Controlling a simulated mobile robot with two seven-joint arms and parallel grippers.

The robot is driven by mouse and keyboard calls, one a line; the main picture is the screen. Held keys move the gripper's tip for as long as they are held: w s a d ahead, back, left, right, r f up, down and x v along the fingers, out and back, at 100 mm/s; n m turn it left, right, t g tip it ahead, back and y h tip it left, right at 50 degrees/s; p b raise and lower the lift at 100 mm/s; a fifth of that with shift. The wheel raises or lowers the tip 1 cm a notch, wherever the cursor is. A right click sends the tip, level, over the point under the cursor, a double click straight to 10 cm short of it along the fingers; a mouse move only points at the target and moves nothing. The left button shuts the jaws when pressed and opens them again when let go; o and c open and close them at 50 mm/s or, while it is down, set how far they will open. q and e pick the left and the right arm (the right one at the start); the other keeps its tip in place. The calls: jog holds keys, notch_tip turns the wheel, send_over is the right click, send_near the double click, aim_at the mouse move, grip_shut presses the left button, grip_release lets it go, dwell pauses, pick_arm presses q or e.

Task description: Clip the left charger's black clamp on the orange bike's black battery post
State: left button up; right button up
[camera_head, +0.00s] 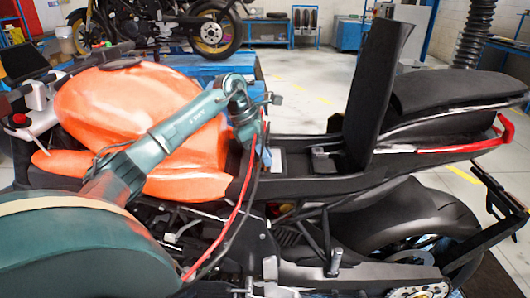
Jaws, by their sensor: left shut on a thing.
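The orange bike (130,100) stands side-on with its orange tank at left. Its seat flap (378,85) stands upright, and the battery bay (297,160) lies open between tank and flap. My left arm reaches over the tank, and my left gripper (262,152) points down at the bay's tank-side edge. It is shut on the black clamp, which is mostly hidden by the hand. A black cable (250,185) and a red cable (237,207) hang from there down the bike's near side. The battery posts and the red clamp cannot be made out. My right gripper is out of view.
The upright flap and the tail section (450,95) bound the bay on the right; the tank bounds it on the left. A second motorcycle (170,25) stands on a blue lift behind. A ribbed black hose (478,35) hangs at the back right. Open floor lies behind the bike.

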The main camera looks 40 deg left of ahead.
pick_arm(q)
jog(key=shift+f, duration=0.35)
jog(key=o, duration=1)
jog(key=v, duration=1.3)
jog(key=shift+b, duration=0.35)
jog(key=shift+r, duration=0.1)
